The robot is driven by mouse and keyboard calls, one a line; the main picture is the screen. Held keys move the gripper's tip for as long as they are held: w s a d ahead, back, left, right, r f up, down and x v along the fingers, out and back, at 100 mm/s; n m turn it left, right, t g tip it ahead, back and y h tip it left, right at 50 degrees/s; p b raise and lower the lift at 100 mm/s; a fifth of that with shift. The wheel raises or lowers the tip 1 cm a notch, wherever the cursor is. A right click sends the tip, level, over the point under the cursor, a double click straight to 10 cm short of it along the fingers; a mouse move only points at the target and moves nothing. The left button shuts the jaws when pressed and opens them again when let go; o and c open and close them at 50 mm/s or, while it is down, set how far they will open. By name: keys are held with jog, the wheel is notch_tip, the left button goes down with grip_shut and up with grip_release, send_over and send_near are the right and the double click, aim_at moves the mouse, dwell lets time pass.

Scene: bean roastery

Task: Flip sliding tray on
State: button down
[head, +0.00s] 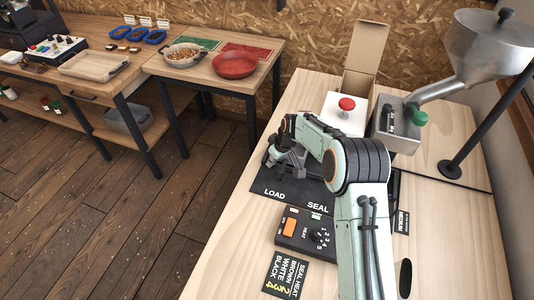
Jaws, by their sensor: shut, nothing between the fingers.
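A black flat base (300,190) lettered LOAD and SEAL lies on the near wooden table. Any sliding tray on it is hidden or cannot be told apart behind my arm. A black control box (303,236) with an orange rocker switch (290,224) and a numbered HEAT dial (317,237) sits in front of the base. Whether the switch is on cannot be told. My gripper (271,161) is shut and empty, above the LOAD end of the base and well behind the control box.
A white box with a red button (347,104), an open cardboard box (366,50) and a grey hopper unit (395,128) stand behind the base. A heat-setting card (285,277) lies at the front. Another table (165,68) with bowls stands at left.

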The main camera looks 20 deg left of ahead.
jog(key=shift+s+d, duration=0.15)
jog(key=shift+d, duration=0.1)
jog(key=d, duration=2.6)
jog(key=shift+d, duration=0.3)
jog(key=a, duration=0.1)
jog(key=w+a, duration=0.2)
jog(key=shift+a+r, duration=0.3)
jog(key=shift+r, duration=0.1)
jog(key=v, duration=0.9)
jog(key=shift+s+r, duration=0.15)
